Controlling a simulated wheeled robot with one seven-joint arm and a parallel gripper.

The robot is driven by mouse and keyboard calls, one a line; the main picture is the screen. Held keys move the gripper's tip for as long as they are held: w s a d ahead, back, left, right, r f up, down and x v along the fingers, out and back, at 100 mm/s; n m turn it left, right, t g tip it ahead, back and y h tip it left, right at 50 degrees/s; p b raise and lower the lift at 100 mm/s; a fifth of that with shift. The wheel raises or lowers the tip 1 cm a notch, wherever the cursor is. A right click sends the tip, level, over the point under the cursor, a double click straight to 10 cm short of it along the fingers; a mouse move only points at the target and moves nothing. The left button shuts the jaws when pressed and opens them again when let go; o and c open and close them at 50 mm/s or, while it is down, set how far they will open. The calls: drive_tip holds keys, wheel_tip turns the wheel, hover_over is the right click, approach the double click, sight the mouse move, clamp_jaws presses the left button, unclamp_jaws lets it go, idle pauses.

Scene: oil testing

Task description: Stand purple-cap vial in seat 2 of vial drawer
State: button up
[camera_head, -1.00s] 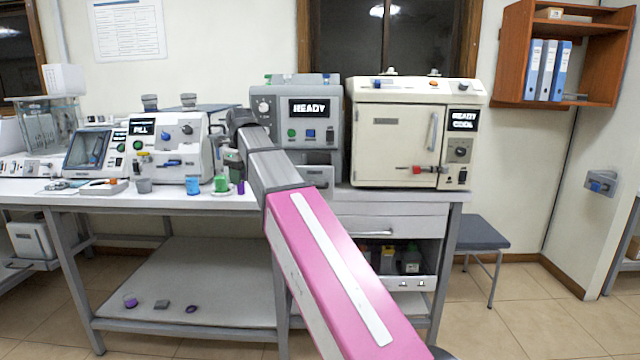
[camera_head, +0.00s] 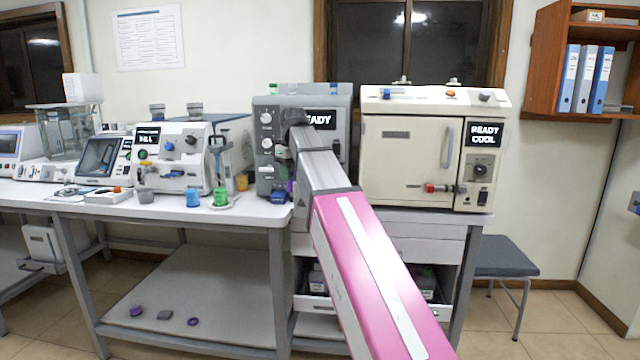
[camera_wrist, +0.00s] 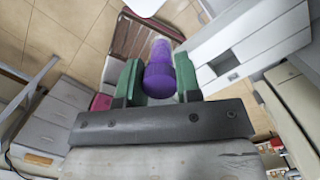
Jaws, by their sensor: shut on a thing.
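My gripper (camera_wrist: 158,82) is shut on the purple-cap vial (camera_wrist: 160,72), held between the green fingers in the wrist view. In the head view my arm hides most of the gripper; a bit of purple shows beside the arm, in front of the grey machine. An open drawer (camera_head: 318,305) under the bench's right part is partly behind my arm and holds several bottles. Whether it is the vial drawer, and where seat 2 is, I cannot tell. In the wrist view, a white drawer-like unit (camera_wrist: 245,45) lies to the right of the vial, apart from it.
The grey READY machine (camera_head: 270,140) and the cream oven (camera_head: 410,150) stand at the back of the bench. A blue cup (camera_head: 193,197) and a green-marked cup (camera_head: 220,197) stand left of the arm. A stool (camera_head: 505,262) stands at the right. Small items lie on the lower shelf (camera_head: 210,285).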

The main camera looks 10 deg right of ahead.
drive_tip(key=shift+w+d+f, duration=0.25)
drive_tip(key=shift+d+f, duration=0.35)
drive_tip(key=shift+d, duration=1.05)
drive_tip(key=shift+w+d+f, duration=0.25)
drive_tip(key=shift+d+f, duration=0.3)
drive_tip(key=shift+d, duration=1.05)
drive_tip(key=shift+w+d+f, duration=0.25)
drive_tip(key=shift+d+f, duration=0.35)
drive_tip(key=shift+d, duration=1.05)
drive_tip(key=shift+f, duration=0.1)
drive_tip(key=o, duration=0.9)
drive_tip(key=r, duration=0.8)
drive_tip(key=s+d+r, duration=0.1)
drive_tip(key=r, duration=0.3)
